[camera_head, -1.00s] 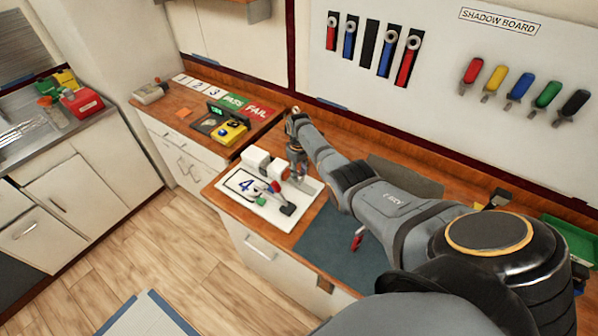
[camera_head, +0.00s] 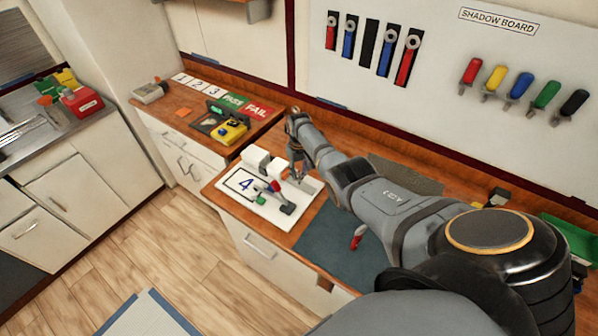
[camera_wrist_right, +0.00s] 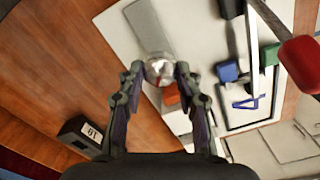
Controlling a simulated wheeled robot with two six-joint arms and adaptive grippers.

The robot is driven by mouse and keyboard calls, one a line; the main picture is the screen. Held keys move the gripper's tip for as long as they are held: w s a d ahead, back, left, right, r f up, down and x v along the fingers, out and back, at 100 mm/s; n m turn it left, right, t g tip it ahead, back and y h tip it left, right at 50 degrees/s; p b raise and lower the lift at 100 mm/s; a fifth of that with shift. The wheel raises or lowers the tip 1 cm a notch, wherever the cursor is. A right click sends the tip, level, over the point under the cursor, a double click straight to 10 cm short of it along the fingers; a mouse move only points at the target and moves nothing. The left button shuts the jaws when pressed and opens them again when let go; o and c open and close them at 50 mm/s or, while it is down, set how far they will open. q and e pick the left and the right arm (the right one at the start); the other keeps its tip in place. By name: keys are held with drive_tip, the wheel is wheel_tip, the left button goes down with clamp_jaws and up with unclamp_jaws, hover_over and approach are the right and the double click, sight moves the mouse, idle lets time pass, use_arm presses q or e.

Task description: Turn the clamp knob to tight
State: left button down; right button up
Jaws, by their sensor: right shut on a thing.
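A silvery round knob (camera_wrist_right: 160,72) sits between the fingertips of my right gripper (camera_wrist_right: 158,76) in the right wrist view. I take it as the clamp knob. The gripper is shut on it, with a fingertip on each side. The gripper hides the knob there. An orange-red part (camera_wrist_right: 171,96) shows just below the knob in the wrist view. I cannot read any tight mark. My left gripper is not in view.
A dark mat (camera_head: 335,250) with a red-handled item (camera_head: 357,238) lies to the right. A black labelled box (camera_wrist_right: 80,136) shows in the wrist view.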

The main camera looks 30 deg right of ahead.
sight(299, 174)
drive_tip(key=o, duration=1.2)
drive_tip(key=shift+c, duration=0.2)
drive_tip(key=shift+r, duration=0.25)
wheel_tip(299, 174, up, 12)
drive_tip(key=shift+f, duration=0.25)
